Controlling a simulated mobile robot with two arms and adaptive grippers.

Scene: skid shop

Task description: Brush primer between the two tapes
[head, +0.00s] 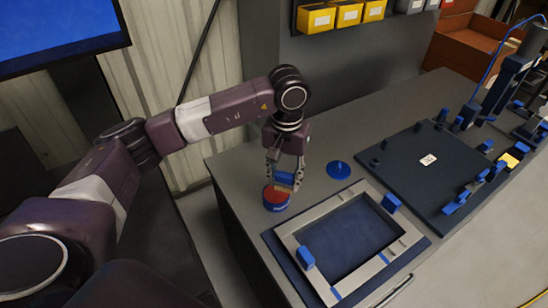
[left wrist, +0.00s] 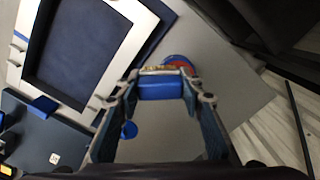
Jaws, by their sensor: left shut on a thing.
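My left gripper (head: 286,178) is shut on a blue-handled brush (head: 287,180) with pale bristles. The brush also shows between the fingers in the left wrist view (left wrist: 160,88). The brush is directly over a small red and blue tin (head: 276,199), partly seen behind it in the left wrist view (left wrist: 179,62). I cannot tell whether the bristles touch the tin's contents. A light grey frame (head: 285,237) lies to the right of the tin. My right gripper is not in view.
A blue disc (head: 339,169) with a knob lies behind the frame. Blue blocks (head: 391,203) (head: 306,257) stand at the frame's edges. A dark plate (head: 428,175) with blue clamps is at the right. Yellow bins (head: 316,19) hang behind.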

